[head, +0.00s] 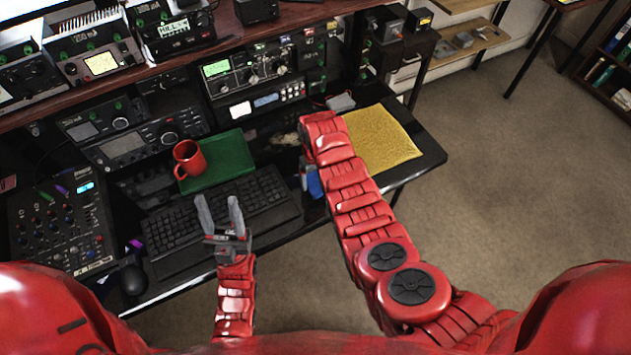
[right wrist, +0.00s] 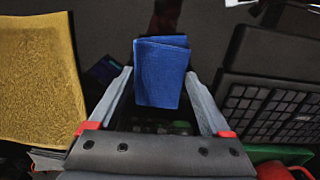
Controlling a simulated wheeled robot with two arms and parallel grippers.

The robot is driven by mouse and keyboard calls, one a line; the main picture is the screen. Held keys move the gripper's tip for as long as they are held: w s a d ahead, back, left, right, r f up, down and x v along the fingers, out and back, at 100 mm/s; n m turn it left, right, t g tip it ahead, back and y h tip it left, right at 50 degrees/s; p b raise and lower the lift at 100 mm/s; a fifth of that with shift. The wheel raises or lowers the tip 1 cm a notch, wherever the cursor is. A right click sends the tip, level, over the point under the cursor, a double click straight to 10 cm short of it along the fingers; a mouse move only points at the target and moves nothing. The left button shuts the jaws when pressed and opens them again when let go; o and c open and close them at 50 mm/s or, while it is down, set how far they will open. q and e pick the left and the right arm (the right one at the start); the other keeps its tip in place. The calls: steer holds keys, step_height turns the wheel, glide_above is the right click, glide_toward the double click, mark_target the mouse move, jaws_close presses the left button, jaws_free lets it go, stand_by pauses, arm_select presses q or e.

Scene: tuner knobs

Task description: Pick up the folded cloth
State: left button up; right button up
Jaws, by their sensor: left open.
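The folded cloth is blue and shows in the right wrist view (right wrist: 160,72) as a small folded rectangle between the fingertips of my right gripper (right wrist: 159,75). One grey finger lies along each side of it, and both tips look close to its edges. Whether they press on it I cannot tell. In the head view a bit of the blue cloth (head: 314,184) shows near the desk's front edge, the rest hidden by my right forearm. My left gripper (head: 219,205) is open and empty above the front of the keyboard, left of the cloth.
The keyboard (head: 185,225) lies left of the cloth. A red mug (head: 187,160) stands on a green mat (head: 232,160) behind it. A yellow cloth-like mat (head: 395,138) lies to the right. A mixer (head: 62,230) and mouse (head: 133,280) are at left. Radio gear lines the back.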

mark_target(316, 186)
steer(key=c, duration=0.9)
steer(key=shift+r, duration=0.1)
steer(key=shift+w+r+b, duration=0.1)
steer(key=shift+r+b, duration=0.35)
steer(key=shift+r, duration=0.25)
steer(key=shift+r+b, duration=0.55)
steer(key=shift+r, duration=0.15)
steer(key=shift+s+r, duration=0.2)
steer(key=shift+s, duration=0.9)
steer(key=s+p, duration=0.1)
steer(key=s, duration=0.1)
steer(key=s+r+p, duration=0.1)
steer(key=s+p, duration=0.1)
steer(key=s+r+p, duration=0.1)
steer(key=s+p, duration=0.1)
steer(key=shift+s+f+p, duration=0.2)
steer(key=shift+s+p, duration=1.6)
steer(key=shift+s, duration=2.25)
